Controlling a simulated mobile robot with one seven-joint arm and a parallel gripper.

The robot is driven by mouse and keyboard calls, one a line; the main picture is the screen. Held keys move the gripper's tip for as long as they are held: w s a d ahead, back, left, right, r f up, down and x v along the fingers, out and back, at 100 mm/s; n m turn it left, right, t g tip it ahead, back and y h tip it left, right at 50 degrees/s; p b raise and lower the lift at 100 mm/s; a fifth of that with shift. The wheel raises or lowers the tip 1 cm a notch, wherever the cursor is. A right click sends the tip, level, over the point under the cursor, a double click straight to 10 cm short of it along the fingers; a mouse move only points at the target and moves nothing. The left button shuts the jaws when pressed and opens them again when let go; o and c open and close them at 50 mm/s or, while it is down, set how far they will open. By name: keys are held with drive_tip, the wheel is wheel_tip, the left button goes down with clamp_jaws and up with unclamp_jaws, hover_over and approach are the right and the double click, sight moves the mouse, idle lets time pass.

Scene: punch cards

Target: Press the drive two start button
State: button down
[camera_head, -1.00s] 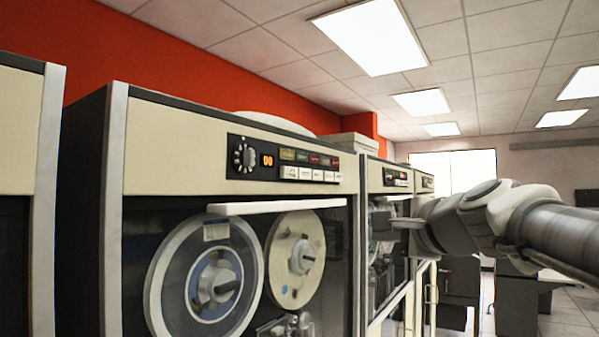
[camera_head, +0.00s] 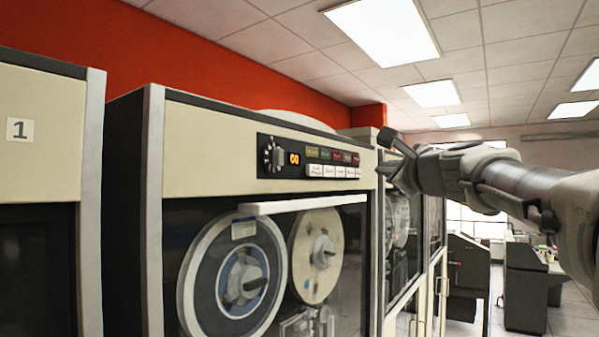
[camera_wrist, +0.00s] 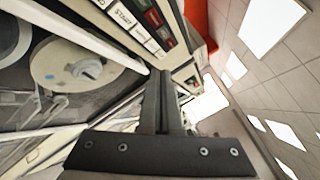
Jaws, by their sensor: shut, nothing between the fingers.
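A beige tape drive cabinet stands in the middle of the head view. Its control panel (camera_head: 308,163) has a knob, an orange digit display, dark coloured indicators and a row of white buttons. The wrist view shows a white button marked START (camera_wrist: 124,16); in the head view it appears to be the second white button (camera_head: 327,171). My gripper (camera_head: 384,168) is to the right of the panel, at about its height and apart from the buttons. In the wrist view its dark fingers (camera_wrist: 161,80) are shut and empty, below the button row.
A cabinet with a "1" sign (camera_head: 20,129) stands at the left. A white ledge (camera_head: 302,204) juts out below the panel, above two tape reels (camera_head: 235,276). More cabinets (camera_head: 436,215) recede behind my arm.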

sight(334, 169)
drive_tip(key=w+a+p, duration=0.1)
drive_tip(key=w+a, duration=0.4)
drive_tip(key=a, duration=0.2)
drive_tip(key=shift+p, duration=0.4)
drive_tip(key=shift+w+a, duration=0.1)
idle(1.7)
drive_tip(key=shift+w+a, duration=0.2)
drive_tip(key=shift+a, duration=0.05)
